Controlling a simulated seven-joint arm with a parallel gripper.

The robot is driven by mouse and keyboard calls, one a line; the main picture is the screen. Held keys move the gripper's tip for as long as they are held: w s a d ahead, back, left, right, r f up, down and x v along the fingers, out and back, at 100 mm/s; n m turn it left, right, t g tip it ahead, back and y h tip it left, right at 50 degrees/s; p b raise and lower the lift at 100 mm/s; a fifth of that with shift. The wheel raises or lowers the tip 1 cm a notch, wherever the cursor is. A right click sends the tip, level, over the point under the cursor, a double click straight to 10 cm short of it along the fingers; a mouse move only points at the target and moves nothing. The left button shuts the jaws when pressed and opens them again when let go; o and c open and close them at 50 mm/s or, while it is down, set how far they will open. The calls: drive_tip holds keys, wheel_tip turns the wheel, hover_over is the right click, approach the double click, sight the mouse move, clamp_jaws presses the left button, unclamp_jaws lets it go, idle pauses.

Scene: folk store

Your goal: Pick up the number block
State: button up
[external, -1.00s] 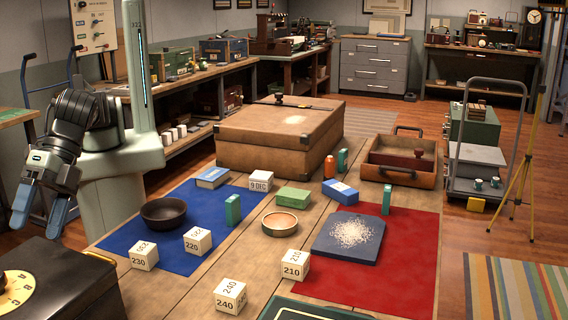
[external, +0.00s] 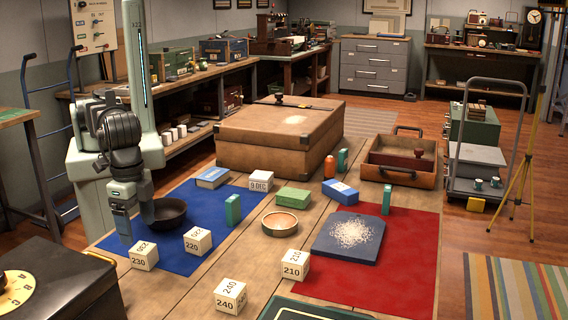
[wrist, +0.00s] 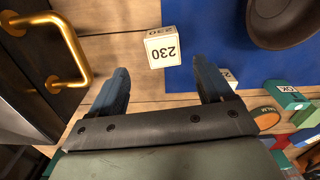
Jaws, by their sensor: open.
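Several white number blocks stand on the table. The block marked 230 (external: 144,256) is at the left front, partly on the blue mat; it also shows in the wrist view (wrist: 163,47), ahead of and between my fingers. The block marked 220 (external: 198,241) is on the blue mat. The block marked 240 (external: 230,296) and the block marked 210 (external: 295,265) stand further right. My gripper (external: 138,232) is open and empty, pointing down above and behind the 230 block. In the wrist view its blue fingers (wrist: 160,78) are spread apart.
A dark bowl (external: 164,213) stands close beside my gripper on the blue mat (external: 190,262). A black box (external: 62,280) with a brass handle (wrist: 72,45) is at the left. A round tan dish (external: 280,224) and a navy pad (external: 335,252) lie to the right.

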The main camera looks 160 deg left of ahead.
sight(143, 247)
drive_tip(key=shift+f, duration=1.35)
drive_tip(key=shift+s+a+f, duration=0.1)
drive_tip(key=shift+s+f, duration=0.05)
drive_tip(key=shift+f, duration=1.2)
drive_tip(key=shift+s+a+f, duration=0.1)
drive_tip(key=shift+f, duration=1.2)
drive_tip(key=shift+c, duration=0.5)
drive_tip(key=c, duration=0.9)
drive_tip(key=shift+r, duration=0.15)
drive_tip(key=shift+c, duration=0.2)
